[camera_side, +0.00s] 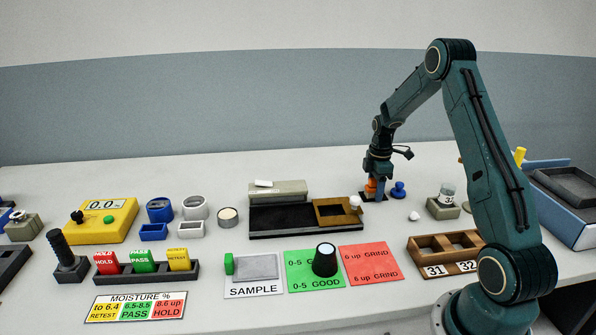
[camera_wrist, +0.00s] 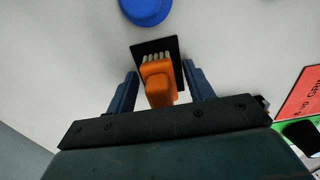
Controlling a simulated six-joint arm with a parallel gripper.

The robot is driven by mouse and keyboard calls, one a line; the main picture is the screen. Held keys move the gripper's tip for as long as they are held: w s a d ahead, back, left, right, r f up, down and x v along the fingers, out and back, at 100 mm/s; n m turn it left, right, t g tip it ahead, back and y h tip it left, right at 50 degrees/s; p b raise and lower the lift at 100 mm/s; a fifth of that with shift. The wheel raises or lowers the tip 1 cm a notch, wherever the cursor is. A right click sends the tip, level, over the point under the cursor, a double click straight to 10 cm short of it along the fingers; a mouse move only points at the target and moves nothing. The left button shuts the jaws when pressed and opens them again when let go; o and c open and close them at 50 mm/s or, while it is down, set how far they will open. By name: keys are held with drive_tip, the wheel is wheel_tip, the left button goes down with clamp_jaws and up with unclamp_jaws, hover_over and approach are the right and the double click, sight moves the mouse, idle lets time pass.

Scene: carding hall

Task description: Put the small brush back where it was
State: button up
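The small brush (camera_wrist: 158,85) has an orange body and a row of pale bristles. It is over a small black plate (camera_wrist: 148,49) in the wrist view. In the side view the orange brush (camera_side: 371,186) shows at the black plate (camera_side: 367,198), partly hidden by my gripper (camera_side: 376,190). In the wrist view my gripper's (camera_wrist: 160,78) fingers are apart, one on each side of the brush, with narrow gaps showing. I cannot tell whether the brush touches the plate.
A blue knob-like object (camera_side: 398,189) stands close by on the right. A small white lump (camera_side: 414,216) and a grey block with a round top (camera_side: 445,204) lie further right. A black tray (camera_side: 290,222) with a brown frame (camera_side: 338,211) is to the left.

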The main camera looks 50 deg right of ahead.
wheel_tip(320, 180, up, 12)
drive_tip(key=shift+f, duration=0.15)
drive_tip(key=shift+r, duration=0.35)
idle(0.4)
idle(0.5)
drive_tip(key=shift+a+r, duration=0.2)
drive_tip(key=shift+a, duration=0.05)
drive_tip(key=s+a+r+m+t+h, duration=0.1)
drive_tip(key=s+a+r+m, duration=0.1)
drive_tip(key=a+r, duration=0.6)
drive_tip(key=s+a+r+m+t, duration=0.15)
drive_tip(key=a+r, duration=0.25)
drive_tip(key=a, duration=0.7)
drive_tip(key=s+a+m+t+y, duration=0.1)
drive_tip(key=s+a+m+t, duration=0.2)
drive_tip(key=s+a, duration=1.1)
drive_tip(key=shift+s+a+m, duration=0.15)
drive_tip(key=shift+s+m, duration=0.65)
drive_tip(key=shift+m, duration=0.45)
